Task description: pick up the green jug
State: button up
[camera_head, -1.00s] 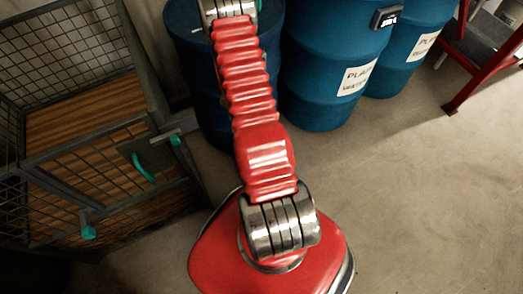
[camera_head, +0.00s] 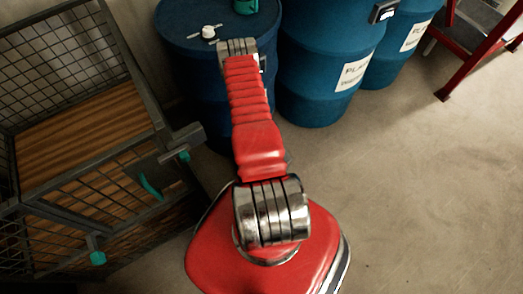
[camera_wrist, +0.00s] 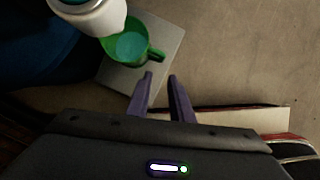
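The green jug (camera_wrist: 111,47) shows in the wrist view, seen from above, with teal inside it and a handle on its right side. My gripper (camera_wrist: 160,76) is open and empty, its two dark fingers apart. The fingertips lie just below the jug's handle in the picture; the gap in depth is hard to judge. In the body camera view a green object (camera_head: 245,6) stands on a blue drum and is cut by the top edge; I cannot tell whether it is the same jug.
A white container (camera_wrist: 97,17) is close to the jug's left side. A grey square plate (camera_wrist: 168,40) lies below the jug in the picture. Blue drums (camera_head: 315,60), a wire cage (camera_head: 75,165) at left and a red stand (camera_head: 470,50) surround clear floor (camera_head: 420,180).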

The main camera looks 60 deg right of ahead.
jog(key=shift+s+d, duration=0.1)
jog(key=shift+s, duration=0.05)
jog(key=x, duration=0.8)
dwell(0.4)
jog(key=shift+s+f, duration=0.1)
jog(key=shift+x, duration=2.75)
jog(key=shift+c, duration=0.2)
grip_shut()
